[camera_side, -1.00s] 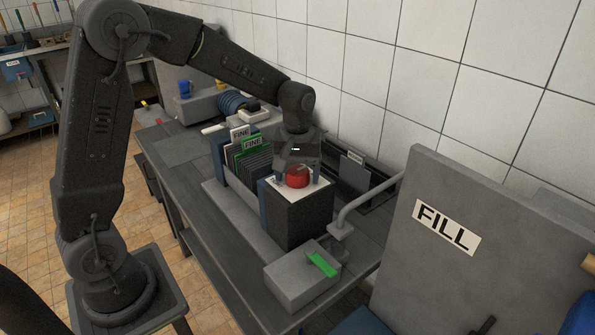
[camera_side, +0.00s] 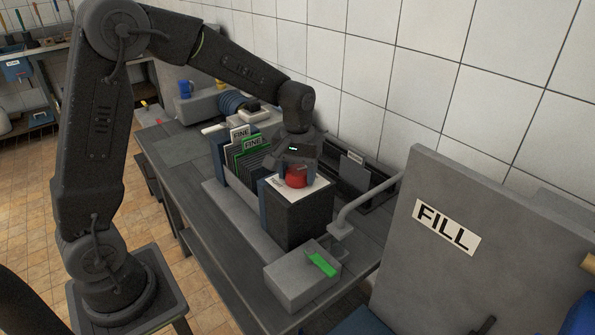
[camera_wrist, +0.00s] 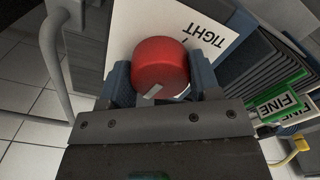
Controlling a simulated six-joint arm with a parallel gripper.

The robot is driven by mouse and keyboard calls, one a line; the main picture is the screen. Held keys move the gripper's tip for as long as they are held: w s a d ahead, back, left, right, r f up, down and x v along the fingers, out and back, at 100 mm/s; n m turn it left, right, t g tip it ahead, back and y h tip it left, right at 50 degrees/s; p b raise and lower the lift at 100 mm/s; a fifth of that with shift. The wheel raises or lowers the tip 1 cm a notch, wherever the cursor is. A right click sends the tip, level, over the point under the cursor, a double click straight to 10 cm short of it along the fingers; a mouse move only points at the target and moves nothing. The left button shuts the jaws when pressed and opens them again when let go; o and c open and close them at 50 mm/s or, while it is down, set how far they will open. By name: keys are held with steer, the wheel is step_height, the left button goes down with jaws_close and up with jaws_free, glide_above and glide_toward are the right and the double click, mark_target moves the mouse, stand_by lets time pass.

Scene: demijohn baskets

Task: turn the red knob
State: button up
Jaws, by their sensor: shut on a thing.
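The red knob (camera_side: 296,179) sits on the white-labelled top of a dark box (camera_side: 300,213). In the wrist view the knob (camera_wrist: 160,68) shows a pale mark on its near side, and the word "TIGHT" reads on the white plate (camera_wrist: 190,28) behind it. My gripper (camera_side: 295,172) is over the box top from above. Its two blue-grey fingers stand on either side of the knob in the wrist view (camera_wrist: 163,82), shut on it. The knob's far side is hidden.
A rack of dark plates with green "FINE" tags (camera_side: 253,142) stands close to the left of the box. A grey block with a green lever (camera_side: 322,263) is in front. A bent grey pipe (camera_side: 368,203) and a large "FILL" panel (camera_side: 448,228) are at the right.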

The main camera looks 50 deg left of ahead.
steer(key=m, duration=0.5)
steer(key=shift+m, duration=0.3)
steer(key=m, duration=1.3)
steer(key=shift+m, duration=0.3)
steer(key=m, duration=1.3)
steer(key=shift+m, duration=0.3)
steer(key=m, duration=0.4)
steer(key=shift+m, duration=0.4)
